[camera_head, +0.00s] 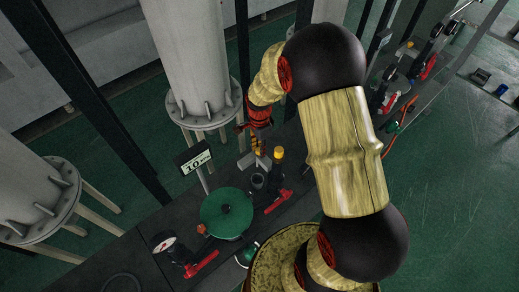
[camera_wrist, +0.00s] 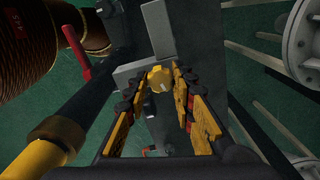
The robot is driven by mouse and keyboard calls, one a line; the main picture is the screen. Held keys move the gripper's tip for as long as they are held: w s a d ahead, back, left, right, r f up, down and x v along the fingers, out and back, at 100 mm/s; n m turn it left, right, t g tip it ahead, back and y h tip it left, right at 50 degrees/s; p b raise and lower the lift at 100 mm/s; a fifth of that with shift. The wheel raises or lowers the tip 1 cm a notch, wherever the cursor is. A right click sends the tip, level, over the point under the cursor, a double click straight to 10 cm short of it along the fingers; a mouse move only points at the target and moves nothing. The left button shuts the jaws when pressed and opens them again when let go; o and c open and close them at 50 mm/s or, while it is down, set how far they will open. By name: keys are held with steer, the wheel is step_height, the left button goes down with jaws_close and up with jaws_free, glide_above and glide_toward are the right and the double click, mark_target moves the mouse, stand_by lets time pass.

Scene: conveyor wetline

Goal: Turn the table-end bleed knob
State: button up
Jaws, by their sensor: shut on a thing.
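The yellow knob (camera_wrist: 158,78) sits between the tips of my gripper (camera_wrist: 160,84) in the wrist view, beside grey blocks. The knob cannot be told clearly from the fingers in that view. How far the knob is turned cannot be told.
A yellow-banded black post (camera_head: 278,154) stands close to the right of my gripper. Nearby are a red lever (camera_head: 278,202), a green round lid (camera_head: 226,213), a sign reading 10 (camera_head: 194,160) and a gauge (camera_head: 165,243). Flanged grey columns (camera_head: 195,60) stand behind the table.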

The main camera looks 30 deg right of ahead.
steer(key=m, duration=0.2)
steer(key=shift+m, duration=0.4)
steer(key=o, duration=0.8)
steer(key=shift+r+p, duration=1.75)
steer(key=shift+r, duration=1.3)
steer(key=shift+a, duration=0.1)
